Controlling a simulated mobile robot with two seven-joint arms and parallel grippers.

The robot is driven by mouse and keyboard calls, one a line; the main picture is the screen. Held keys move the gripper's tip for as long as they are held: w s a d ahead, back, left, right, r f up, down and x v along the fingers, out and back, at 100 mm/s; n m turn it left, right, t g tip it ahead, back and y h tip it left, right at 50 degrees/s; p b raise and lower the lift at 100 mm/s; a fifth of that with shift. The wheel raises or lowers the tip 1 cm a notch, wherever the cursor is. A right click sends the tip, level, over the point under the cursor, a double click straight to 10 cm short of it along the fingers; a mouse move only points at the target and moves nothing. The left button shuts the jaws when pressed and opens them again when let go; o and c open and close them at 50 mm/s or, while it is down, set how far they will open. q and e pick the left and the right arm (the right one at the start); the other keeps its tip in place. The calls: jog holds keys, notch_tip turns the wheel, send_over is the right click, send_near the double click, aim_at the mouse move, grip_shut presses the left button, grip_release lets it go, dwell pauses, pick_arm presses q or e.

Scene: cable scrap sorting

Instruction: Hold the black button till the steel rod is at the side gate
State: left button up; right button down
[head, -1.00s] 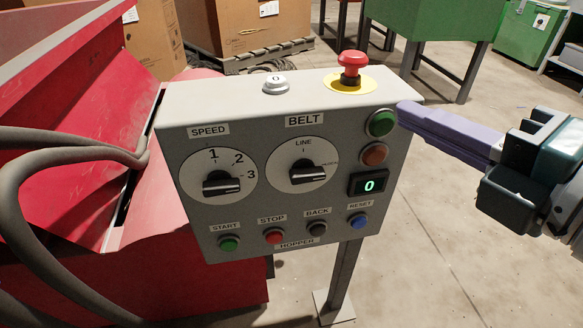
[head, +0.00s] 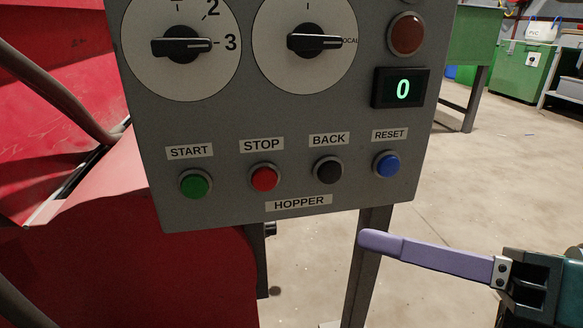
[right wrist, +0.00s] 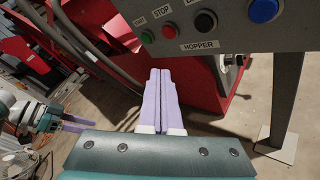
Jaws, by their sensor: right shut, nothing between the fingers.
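The black button (head: 327,170), labelled BACK, is in the bottom row of the grey control panel in the head view, between the red STOP button (head: 264,177) and the blue RESET button (head: 386,164). It also shows at the top of the right wrist view (right wrist: 206,21). My right gripper (head: 372,241) is shut and empty, its lilac fingers below the panel and apart from the black button. My left gripper (right wrist: 72,127) shows small at the left of the right wrist view; its opening is unclear. I see no steel rod or side gate.
The panel (head: 215,120) stands on a grey post (head: 366,265). A green START button (head: 195,184) and a display (head: 402,88) reading 0 are on it. The red hopper (head: 190,270) is at the left. Open floor lies to the right.

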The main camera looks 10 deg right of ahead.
aim_at(330, 172)
jog(key=shift+w, duration=0.15)
jog(key=w+b, duration=0.1)
jog(key=w, duration=0.7)
jog(key=shift+w+a, duration=0.15)
jog(key=shift+w, duration=0.15)
dwell(0.6)
dwell(0.8)
jog(key=shift+b, duration=0.3)
jog(key=shift+w, duration=0.4)
